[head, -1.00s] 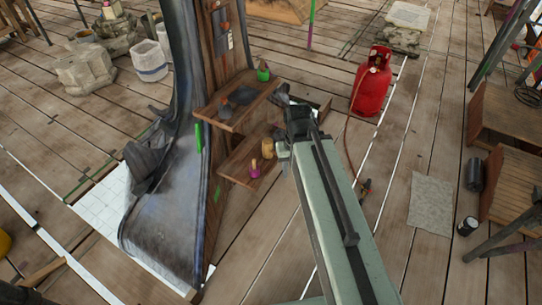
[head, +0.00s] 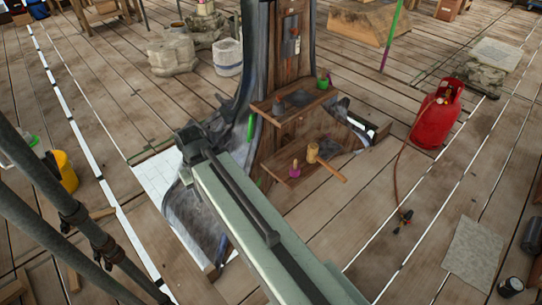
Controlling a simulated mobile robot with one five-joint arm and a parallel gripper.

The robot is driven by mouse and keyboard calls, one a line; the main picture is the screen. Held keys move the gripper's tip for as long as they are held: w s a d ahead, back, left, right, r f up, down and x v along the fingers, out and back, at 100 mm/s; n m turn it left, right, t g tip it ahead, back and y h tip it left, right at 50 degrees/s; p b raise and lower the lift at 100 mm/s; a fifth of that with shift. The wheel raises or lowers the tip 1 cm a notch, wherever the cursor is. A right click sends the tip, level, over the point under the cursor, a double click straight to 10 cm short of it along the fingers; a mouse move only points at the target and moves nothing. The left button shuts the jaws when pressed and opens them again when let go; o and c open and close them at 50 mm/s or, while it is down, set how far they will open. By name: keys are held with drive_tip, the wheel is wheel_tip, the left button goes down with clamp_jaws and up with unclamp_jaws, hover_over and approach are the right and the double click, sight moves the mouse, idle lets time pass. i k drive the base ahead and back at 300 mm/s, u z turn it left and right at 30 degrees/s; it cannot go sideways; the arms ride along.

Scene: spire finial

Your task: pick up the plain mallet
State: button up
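A plain tan wooden mallet (head: 313,153) lies on the lower wooden shelf (head: 283,160) of the spire. Its light handle sticks out past the shelf toward the lower right. Beside it, to its left, is a small pink-and-purple item (head: 295,170). My arm crosses the picture from the bottom to the left of the shelves. My gripper (head: 188,140) is at its far end, in front of the spire's dark metal skirt and apart from the mallet. Its fingers are too small and dark to show whether they are open.
The upper shelf (head: 292,105) holds dark pieces and a green pot (head: 323,81). A red gas bottle (head: 436,115) with a hose stands to the right. A yellow bucket (head: 62,170) and dark poles (head: 75,215) are at left. Planks right of the lower shelf are mostly clear.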

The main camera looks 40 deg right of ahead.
sight(313, 155)
drive_tip(key=u, duration=2.7)
drive_tip(key=k, duration=2.65)
drive_tip(key=z, duration=0.8)
drive_tip(key=i, duration=1)
drive_tip(key=u, duration=0.05)
